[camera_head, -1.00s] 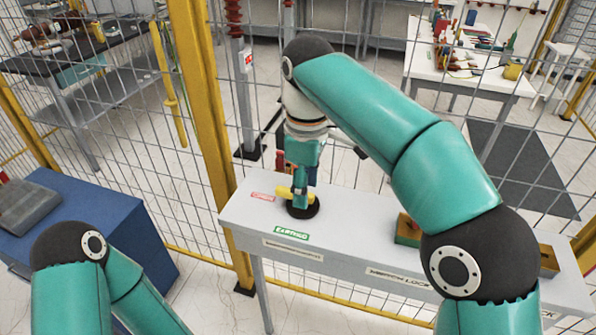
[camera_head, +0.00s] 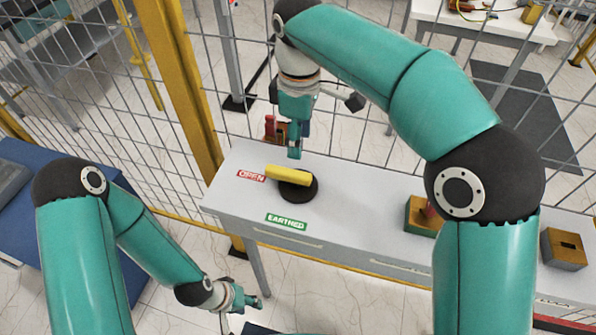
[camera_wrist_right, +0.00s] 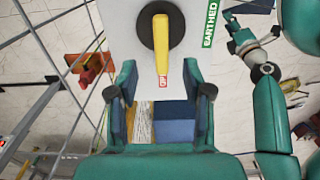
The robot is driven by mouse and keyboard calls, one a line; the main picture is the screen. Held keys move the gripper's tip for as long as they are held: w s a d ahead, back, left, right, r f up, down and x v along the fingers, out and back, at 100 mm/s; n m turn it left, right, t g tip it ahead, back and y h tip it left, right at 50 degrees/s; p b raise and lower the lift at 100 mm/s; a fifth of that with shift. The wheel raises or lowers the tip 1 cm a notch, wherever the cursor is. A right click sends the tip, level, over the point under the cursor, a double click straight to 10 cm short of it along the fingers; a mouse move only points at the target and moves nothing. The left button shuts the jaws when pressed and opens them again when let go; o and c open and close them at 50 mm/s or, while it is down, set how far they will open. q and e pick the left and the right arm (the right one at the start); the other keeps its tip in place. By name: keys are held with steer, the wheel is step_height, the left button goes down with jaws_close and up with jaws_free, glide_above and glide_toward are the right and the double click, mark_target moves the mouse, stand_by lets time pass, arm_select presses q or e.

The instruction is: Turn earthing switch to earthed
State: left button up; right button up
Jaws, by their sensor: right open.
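The earthing switch has a yellow handle (camera_head: 287,174) on a round black base (camera_head: 298,190) on the grey bench top. The handle points toward the red OPEN label (camera_head: 251,176); the green EARTHED label (camera_head: 286,221) lies nearer the front edge. My right gripper (camera_head: 294,153) hangs just behind the handle, open and empty. In the right wrist view the handle (camera_wrist_right: 160,45) lies ahead of the spread fingers (camera_wrist_right: 164,95), apart from them. My left gripper (camera_head: 252,301) is low in front of the bench; its finger gap is unclear.
A wire mesh fence with a yellow post (camera_head: 180,85) stands behind. A blue cabinet (camera_head: 20,215) is at left.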

mark_target(299, 174)
step_height(299, 174, down, 11)
steer(key=shift+r, duration=0.2)
jaws_close()
stand_by(0.3)
